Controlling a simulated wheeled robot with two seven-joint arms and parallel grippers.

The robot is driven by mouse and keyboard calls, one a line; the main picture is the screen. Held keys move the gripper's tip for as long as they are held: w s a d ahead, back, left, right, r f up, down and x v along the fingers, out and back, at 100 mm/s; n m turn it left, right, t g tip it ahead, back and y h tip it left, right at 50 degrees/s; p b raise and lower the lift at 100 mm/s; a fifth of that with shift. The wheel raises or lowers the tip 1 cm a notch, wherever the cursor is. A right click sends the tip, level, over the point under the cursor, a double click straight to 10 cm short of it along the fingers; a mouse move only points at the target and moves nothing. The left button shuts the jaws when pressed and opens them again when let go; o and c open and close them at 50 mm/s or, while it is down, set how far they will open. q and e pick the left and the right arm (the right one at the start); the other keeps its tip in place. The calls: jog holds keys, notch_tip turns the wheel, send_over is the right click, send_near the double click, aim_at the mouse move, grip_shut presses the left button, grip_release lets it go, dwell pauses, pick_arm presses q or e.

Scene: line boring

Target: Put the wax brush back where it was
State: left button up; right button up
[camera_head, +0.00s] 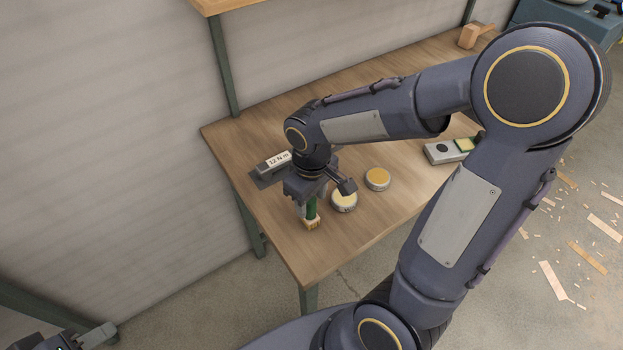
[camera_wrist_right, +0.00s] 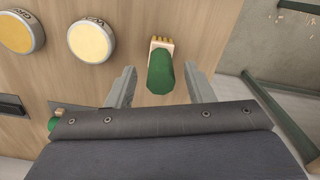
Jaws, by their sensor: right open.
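The wax brush, with a green handle (camera_wrist_right: 160,72) and a pale wooden bristle end (camera_wrist_right: 161,44), is below my right gripper. In the head view its green handle (camera_head: 311,209) shows below the gripper, with the bristle end at the bench's near left corner. My right gripper (camera_wrist_right: 160,84) is open, its fingers apart on either side of the handle; I see a gap on both sides. It also shows in the head view (camera_head: 307,208), pointing down. My left gripper (camera_head: 95,337) shows only partly at the bottom left edge; its jaws are unclear.
A pale yellow tin (camera_head: 344,201) and an orange-topped tin (camera_head: 377,179) stand right of the brush on the wooden bench (camera_head: 365,225). A "12 N m" label (camera_head: 278,159) lies behind. Shavings litter the floor.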

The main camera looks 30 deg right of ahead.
notch_tip(320, 180, up, 10)
jog(key=s+a+m+t+y, duration=0.1)
jog(key=s+m+t+y, duration=0.2)
jog(key=s, duration=0.8)
jog(key=shift+s+f+m+t+y, duration=0.25)
jog(key=shift+f+m+t+y, duration=0.15)
jog(key=shift+m+t, duration=0.9)
